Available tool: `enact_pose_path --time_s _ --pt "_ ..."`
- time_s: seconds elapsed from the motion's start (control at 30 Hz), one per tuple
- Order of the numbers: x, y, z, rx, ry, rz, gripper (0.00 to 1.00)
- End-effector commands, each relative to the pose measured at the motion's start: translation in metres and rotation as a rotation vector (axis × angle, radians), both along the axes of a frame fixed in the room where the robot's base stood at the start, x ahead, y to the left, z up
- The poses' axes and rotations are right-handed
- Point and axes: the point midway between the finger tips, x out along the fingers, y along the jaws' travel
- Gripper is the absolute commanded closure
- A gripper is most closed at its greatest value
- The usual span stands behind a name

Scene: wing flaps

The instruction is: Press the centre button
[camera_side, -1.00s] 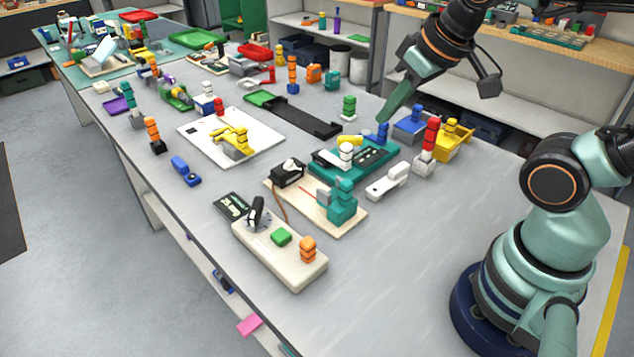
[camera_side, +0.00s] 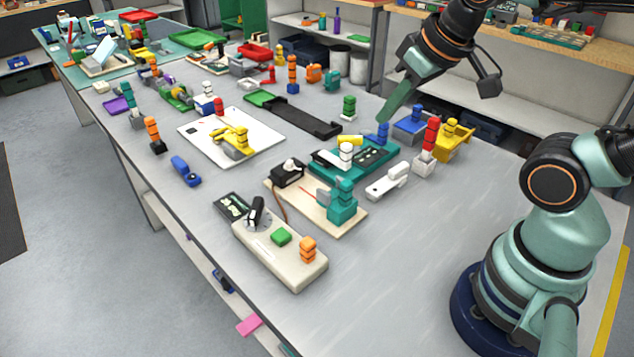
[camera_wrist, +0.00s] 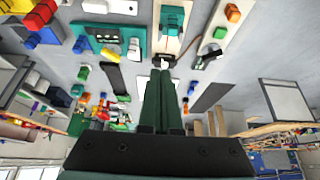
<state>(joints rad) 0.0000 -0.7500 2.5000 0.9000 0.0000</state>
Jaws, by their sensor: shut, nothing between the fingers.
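A cream panel (camera_side: 295,268) lies near the table's front edge. The green button (camera_wrist: 220,33) and orange knob (camera_wrist: 232,12) also show at the upper right of the wrist view. My gripper (camera_side: 386,114) is shut and empty, raised above the table behind the panel and well apart from the green button. Its two green fingers (camera_wrist: 160,78) lie together in the wrist view.
A wooden board with a teal device (camera_side: 342,208) stands right beside the panel. Behind it are a teal panel (camera_side: 335,172), a white switch (camera_side: 388,182) and a red stacked knob (camera_side: 431,135). The table's right front is clear.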

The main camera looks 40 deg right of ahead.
Motion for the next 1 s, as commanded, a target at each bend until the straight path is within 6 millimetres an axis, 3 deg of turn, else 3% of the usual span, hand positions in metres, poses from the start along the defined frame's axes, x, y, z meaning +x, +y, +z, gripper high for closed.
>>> enact_pose_path --time_s 0.57,0.77,1.0 --pt "0.005 0.006 0.001 -0.021 0.022 0.06 1.0" --pt "0.023 0.029 0.002 -0.099 0.099 0.295 1.0" --pt "0.05 0.07 -0.005 -0.207 0.202 0.664 1.0"
